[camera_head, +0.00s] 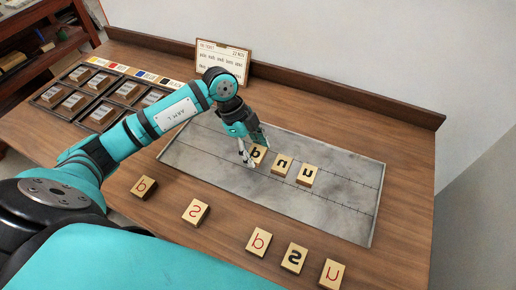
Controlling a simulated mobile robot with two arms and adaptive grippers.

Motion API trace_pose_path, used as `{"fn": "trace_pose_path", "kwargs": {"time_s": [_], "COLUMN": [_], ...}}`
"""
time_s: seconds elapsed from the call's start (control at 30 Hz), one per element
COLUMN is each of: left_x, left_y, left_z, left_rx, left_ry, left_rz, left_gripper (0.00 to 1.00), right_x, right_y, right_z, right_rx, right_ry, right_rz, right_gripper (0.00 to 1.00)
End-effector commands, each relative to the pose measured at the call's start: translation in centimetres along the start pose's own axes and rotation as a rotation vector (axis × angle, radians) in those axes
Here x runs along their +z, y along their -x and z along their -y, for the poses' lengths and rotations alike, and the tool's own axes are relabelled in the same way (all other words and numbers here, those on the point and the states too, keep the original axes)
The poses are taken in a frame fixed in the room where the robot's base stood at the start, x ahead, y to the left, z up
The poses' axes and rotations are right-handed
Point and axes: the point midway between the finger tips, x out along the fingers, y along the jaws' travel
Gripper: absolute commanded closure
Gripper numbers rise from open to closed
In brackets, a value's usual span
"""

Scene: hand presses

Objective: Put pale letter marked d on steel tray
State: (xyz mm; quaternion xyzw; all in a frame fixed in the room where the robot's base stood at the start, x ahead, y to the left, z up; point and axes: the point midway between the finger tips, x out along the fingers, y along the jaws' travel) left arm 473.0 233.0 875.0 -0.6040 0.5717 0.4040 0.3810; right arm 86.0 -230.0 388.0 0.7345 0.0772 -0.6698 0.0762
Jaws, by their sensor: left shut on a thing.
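The steel tray (210,160) is a flat grey plate with ruled lines in the middle of the table. My left gripper (248,158) is over the tray, shut on a pale letter block (258,153) with a dark letter that looks like a d or q, partly hidden by the fingers. The block is at or just above the tray surface; I cannot tell if it touches. Beside it on the tray stand two pale blocks with dark letters, one like n (282,164) and one like u (307,175). My right gripper is not in view.
Pale blocks lie in front of the tray: red-lettered ones at left (144,187), centre (196,212) and front (259,242), a dark s (294,258) and a red u (332,274). A compartment case (62,94) is at left. A card (222,60) stands behind.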

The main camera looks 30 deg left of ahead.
Motion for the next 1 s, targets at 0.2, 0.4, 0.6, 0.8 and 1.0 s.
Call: {"fn": "trace_pose_path", "kwargs": {"time_s": [0.2, 0.4, 0.6, 0.8, 1.0], "left_x": [0.4, 1.2, 1.9, 1.9, 1.9], "left_y": [-0.1, -1.8, -3.3, -3.4, -3.6], "left_z": [2.3, 2.2, 2.4, 2.4, 2.4], "left_rx": [0.0, 0.004, -0.001, 0.0, 0.0], "left_ry": [0.0, 0.002, -0.001, -0.001, 0.0], "left_rz": [0.0, 0.001, 0.001, 0.001, 0.001], "left_gripper": [0.74, 0.74, 0.74, 0.74, 0.3], "right_x": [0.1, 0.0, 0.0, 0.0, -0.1], "right_y": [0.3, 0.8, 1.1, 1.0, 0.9], "right_z": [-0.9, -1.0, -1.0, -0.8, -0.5], "right_rx": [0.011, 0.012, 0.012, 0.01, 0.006], "right_ry": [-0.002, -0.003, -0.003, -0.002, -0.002], "right_rz": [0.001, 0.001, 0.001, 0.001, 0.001], "right_gripper": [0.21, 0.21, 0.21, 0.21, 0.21]}}
